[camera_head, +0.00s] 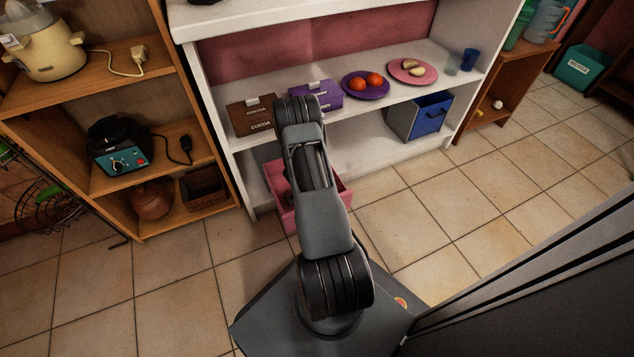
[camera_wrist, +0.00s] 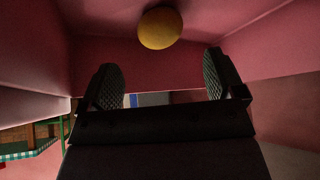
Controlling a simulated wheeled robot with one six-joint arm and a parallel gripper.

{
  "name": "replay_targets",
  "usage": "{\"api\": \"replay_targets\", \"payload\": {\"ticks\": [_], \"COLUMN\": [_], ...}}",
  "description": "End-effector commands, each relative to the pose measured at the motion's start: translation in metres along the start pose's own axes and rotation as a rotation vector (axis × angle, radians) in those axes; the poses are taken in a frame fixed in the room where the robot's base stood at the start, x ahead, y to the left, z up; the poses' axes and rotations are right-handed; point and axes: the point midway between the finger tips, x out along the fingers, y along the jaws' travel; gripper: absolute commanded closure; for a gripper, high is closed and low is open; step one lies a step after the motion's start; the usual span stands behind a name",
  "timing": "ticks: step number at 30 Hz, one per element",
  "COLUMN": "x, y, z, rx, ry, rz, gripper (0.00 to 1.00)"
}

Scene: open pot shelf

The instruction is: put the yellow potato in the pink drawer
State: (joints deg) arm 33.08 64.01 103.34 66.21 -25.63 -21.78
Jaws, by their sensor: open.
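The pink drawer (camera_head: 341,198) is pulled out low at the white shelf, partly hidden behind my arm in the head view. Its pink walls appear to fill much of the wrist view (camera_wrist: 150,72). A rounded yellow potato (camera_wrist: 160,28) shows at the top middle of the wrist view, against the pink surfaces and apart from my fingers. My gripper (camera_wrist: 158,75) is open, with nothing between its two dark fingers. In the head view my gripper is hidden behind my arm.
On the white shelf (camera_head: 440,85) are a brown cocoa box (camera_head: 250,118), a purple box (camera_head: 318,95), a purple plate (camera_head: 382,92) with orange-red items and a pink plate (camera_head: 425,78) with pale yellow pieces. A blue-fronted drawer (camera_head: 430,115) is lower right. Tiled floor lies clear at right.

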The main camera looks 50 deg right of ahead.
Motion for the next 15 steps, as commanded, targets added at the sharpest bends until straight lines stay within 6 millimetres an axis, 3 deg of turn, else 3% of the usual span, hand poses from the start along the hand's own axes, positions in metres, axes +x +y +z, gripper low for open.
{"api": "replay_targets", "payload": {"ticks": [1,6,15], "x": [-0.014,-0.038,-0.056], "y": [-0.001,0.0,-0.002], "z": [-0.003,-0.002,-0.001], "rx": [0.0,0.0,-0.002], "ry": [0.0,-0.001,-0.001], "rz": [-0.001,0.0,-0.006], "gripper": [0.12,0.12,0.12]}}
